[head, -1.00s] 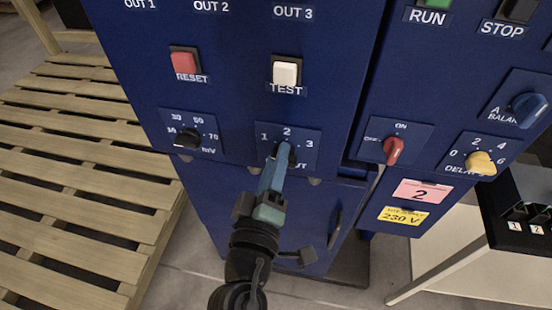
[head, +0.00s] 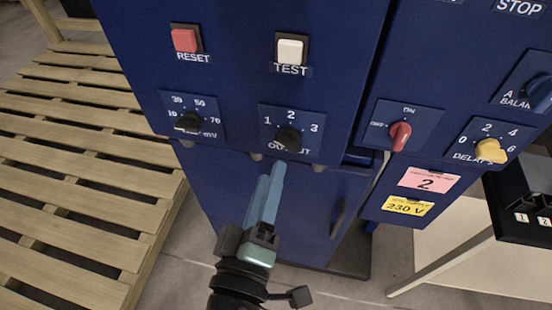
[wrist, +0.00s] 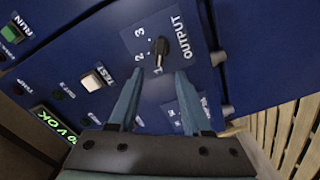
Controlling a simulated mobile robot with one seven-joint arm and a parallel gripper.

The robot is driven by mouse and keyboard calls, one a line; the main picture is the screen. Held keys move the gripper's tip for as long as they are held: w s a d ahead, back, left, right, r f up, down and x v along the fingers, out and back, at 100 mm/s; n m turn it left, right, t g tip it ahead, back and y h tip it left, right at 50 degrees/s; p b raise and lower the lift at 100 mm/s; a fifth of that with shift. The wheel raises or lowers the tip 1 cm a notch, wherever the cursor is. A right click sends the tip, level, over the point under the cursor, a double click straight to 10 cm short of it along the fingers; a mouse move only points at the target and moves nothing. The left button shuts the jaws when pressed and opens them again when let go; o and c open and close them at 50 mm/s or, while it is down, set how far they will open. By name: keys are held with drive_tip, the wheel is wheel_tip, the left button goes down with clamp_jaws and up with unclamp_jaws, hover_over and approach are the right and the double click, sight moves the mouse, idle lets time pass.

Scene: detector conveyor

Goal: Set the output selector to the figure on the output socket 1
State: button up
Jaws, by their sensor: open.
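The output selector (head: 288,138) is a black knob on a blue plate marked 1, 2, 3 and OUTPUT. In the wrist view the output selector (wrist: 160,46) appears to point toward 1; in the head view its pointing is hard to tell. My gripper (head: 273,172) is open and empty, below and short of the knob in the head view. In the wrist view the two blue fingers of my gripper (wrist: 157,77) stand apart, with the knob beyond their tips. The OUT sockets of the cabinet are outside the head view.
A mV knob (head: 188,123) sits left of the selector. The RESET button (head: 184,40) and TEST button (head: 290,51) are above. A red switch (head: 400,135) and yellow delay knob (head: 490,150) are right. A pink tag (head: 428,180) reads 2. A slatted pallet (head: 75,160) stands left.

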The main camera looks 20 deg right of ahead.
drive_tip(key=b+v, duration=0.1)
drive_tip(key=v, duration=0.4)
drive_tip(key=shift+s+a, duration=0.15)
drive_tip(key=shift+s, duration=0.1)
drive_tip(key=w+a+r+m+t+y, duration=0.1)
drive_tip(key=w+r+m+t+y, duration=0.3)
drive_tip(key=r, duration=0.7)
drive_tip(key=w+a+r+m+t, duration=0.1)
drive_tip(key=w+a+r+t, duration=0.1)
drive_tip(key=w+r, duration=0.65)
drive_tip(key=s+a+r+t+y+p, duration=0.1)
drive_tip(key=r+p, duration=0.3)
drive_tip(key=r, duration=0.7)
drive_tip(key=s+a+r+t+y+p, duration=0.1)
drive_tip(key=s+r+t+y+p, duration=0.2)
drive_tip(key=r, duration=0.9)
drive_tip(key=s+a+r+t+y+p, duration=0.1)
drive_tip(key=s+r+t+y+p, duration=0.1)
drive_tip(key=r+p, duration=0.5)
wheel_tip(320, 180, up, 6)
drive_tip(key=shift+s+f, duration=0.25)
drive_tip(key=shift+s, duration=0.4)
